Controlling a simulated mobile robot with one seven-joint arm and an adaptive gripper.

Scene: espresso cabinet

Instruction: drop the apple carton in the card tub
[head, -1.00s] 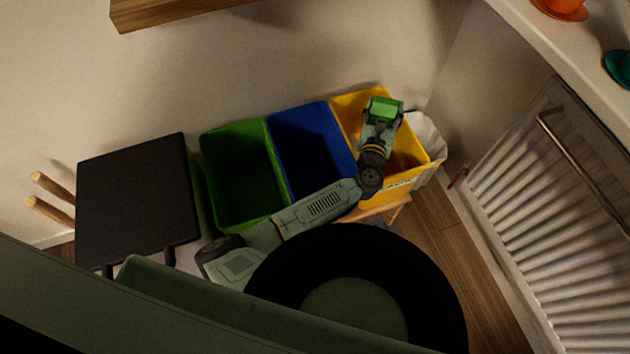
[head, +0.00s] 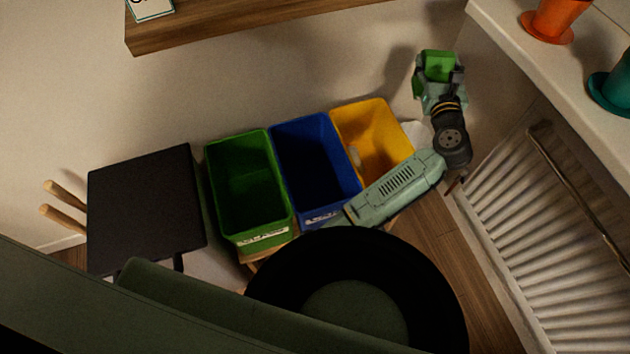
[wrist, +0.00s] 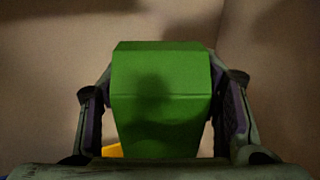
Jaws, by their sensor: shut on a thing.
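The apple carton, a plain green box (head: 439,65), is held up at the right of the head view. My gripper (head: 438,82) is shut on it, with a finger on each side of the carton (wrist: 160,100) in the wrist view. Three open tubs stand in a row lower left of it: a green tub (head: 263,240), a blue tub (head: 327,215) and a yellow tub (head: 368,108). Their labels are too small to read, so I cannot tell which is the card tub. In the head view the carton is right of and beyond the yellow tub, not over any tub.
A white bag or bin (head: 415,133) is partly hidden behind my arm. A ribbed white radiator or rack (head: 540,230) and a counter with an orange cup (head: 555,18) and a teal cup (head: 612,88) are at the right. A wooden shelf (head: 230,27) is above, a black square top (head: 145,208) left.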

